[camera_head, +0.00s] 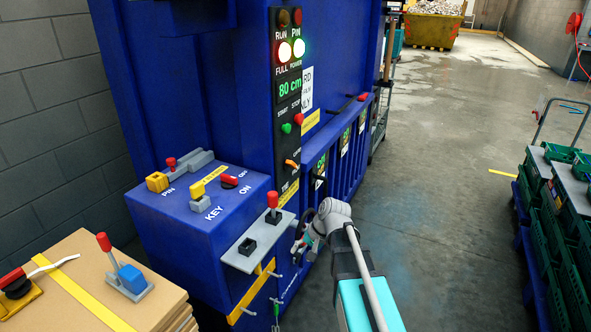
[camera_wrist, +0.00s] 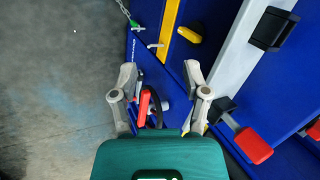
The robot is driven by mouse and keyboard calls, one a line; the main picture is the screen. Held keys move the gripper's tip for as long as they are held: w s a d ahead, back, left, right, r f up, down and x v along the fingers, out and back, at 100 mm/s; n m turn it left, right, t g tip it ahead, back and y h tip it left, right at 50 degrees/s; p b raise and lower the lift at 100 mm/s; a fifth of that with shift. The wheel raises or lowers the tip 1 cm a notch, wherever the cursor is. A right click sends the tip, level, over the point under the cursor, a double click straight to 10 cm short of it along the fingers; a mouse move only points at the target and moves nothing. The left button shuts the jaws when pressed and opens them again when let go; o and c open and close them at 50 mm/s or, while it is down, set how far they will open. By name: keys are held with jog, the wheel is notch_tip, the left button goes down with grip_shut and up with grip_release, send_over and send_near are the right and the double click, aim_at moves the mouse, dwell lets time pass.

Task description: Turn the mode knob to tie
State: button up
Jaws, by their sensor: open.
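The mode knob (camera_head: 292,163) is a small orange handle on the dark control strip of the blue machine in the head view, between the START and STOP buttons and a partly hidden TIE label. It sits slanted; its exact setting is too small to read. My gripper (camera_head: 303,240) is below the knob, beside the lever plate, apart from the knob. In the wrist view my gripper (camera_wrist: 160,74) has its two fingers spread wide. A red part with a black curved piece (camera_wrist: 146,105) shows between them, not visibly gripped.
A grey plate (camera_head: 235,259) with a red-topped lever (camera_head: 272,200) juts out left of my gripper. The blue box with the key and pin switches (camera_head: 203,209) stands behind it. Stacked cardboard (camera_head: 75,262) is at lower left, green crates (camera_head: 560,240) at right. The middle floor is clear.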

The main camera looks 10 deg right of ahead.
jog(key=w+d+r+m+t+y+b, duration=0.15)
jog(key=w+m+y, duration=0.25)
jog(key=w, duration=0.6)
jog(key=m+t+y+b, duration=0.4)
jog(key=m+t+y, duration=0.1)
jog(key=m+t, duration=0.3)
send_near(294, 165)
jog(key=v, duration=0.3)
jog(key=shift+w+d+f+g, duration=0.1)
jog(key=shift+w+d+g, duration=0.1)
jog(key=shift+d+g, duration=0.1)
jog(key=shift+w+a, duration=0.1)
jog(key=x, duration=1.3)
jog(key=shift+w+a+r, duration=0.15)
jog(key=shift+a+r, duration=0.05)
jog(key=shift+a, duration=0.1)
jog(key=shift+c, duration=0.3)
